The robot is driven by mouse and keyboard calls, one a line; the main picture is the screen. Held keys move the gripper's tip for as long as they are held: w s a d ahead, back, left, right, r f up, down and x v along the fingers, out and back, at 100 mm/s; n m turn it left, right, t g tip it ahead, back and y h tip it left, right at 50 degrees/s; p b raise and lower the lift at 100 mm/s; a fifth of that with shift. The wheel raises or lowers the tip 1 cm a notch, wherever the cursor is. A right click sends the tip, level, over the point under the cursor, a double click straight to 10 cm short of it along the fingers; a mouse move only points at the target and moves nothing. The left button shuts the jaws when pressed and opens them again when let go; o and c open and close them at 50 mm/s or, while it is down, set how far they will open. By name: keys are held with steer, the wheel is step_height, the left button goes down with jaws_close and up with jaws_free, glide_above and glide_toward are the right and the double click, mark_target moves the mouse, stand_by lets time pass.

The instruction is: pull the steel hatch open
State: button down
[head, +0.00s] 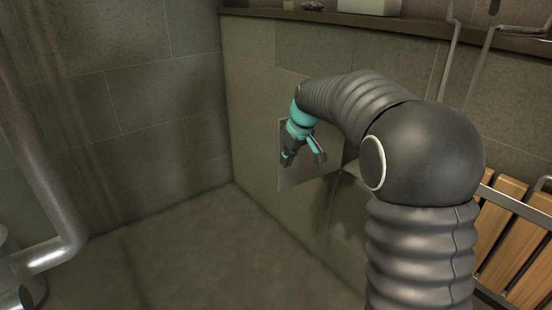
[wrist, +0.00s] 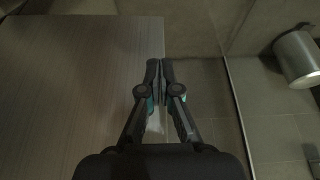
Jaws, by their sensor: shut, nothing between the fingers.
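The steel hatch (head: 300,178) is a pale, flat, square panel low on the tiled wall in the head view, partly hidden by my arm and gripper. My gripper (head: 289,157) is in front of its upper left part. In the wrist view a large flat grey-brown panel, seemingly the hatch (wrist: 75,85), fills the left side, with a straight edge running beside my fingers. My gripper (wrist: 158,72) is shut and empty there, its fingertips together at that edge. I cannot tell whether they touch it, or whether the hatch is ajar. No handle is clearly visible.
A shelf (head: 400,24) runs above the hatch wall. A slatted wooden bench or rack (head: 500,225) stands at the right. A thick metal pipe (head: 40,170) stands at the left. A metal cylinder (wrist: 297,60) is at the wrist view's right. The floor (head: 210,255) before the hatch is clear.

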steer(key=shift+w+a, duration=0.2)
steer(key=shift+w, duration=0.15)
stand_by(0.3)
steer(key=a+p+v, duration=0.1)
steer(key=p+v, duration=0.3)
steer(key=v, duration=0.6)
steer(key=s+d+f+m+g+h, duration=0.1)
steer(key=s+d+f+m, duration=0.25)
steer(key=s+f, duration=0.4)
steer(key=s+d+r+m+t, duration=0.1)
steer(key=s+d, duration=0.1)
steer(key=s, duration=1.2)
steer(key=s+d+r+m+t+h, duration=0.1)
steer(key=s+d+m+t, duration=0.1)
steer(key=s, duration=1.3)
steer(key=shift+d+h, duration=0.3)
steer(key=shift+d, duration=0.25)
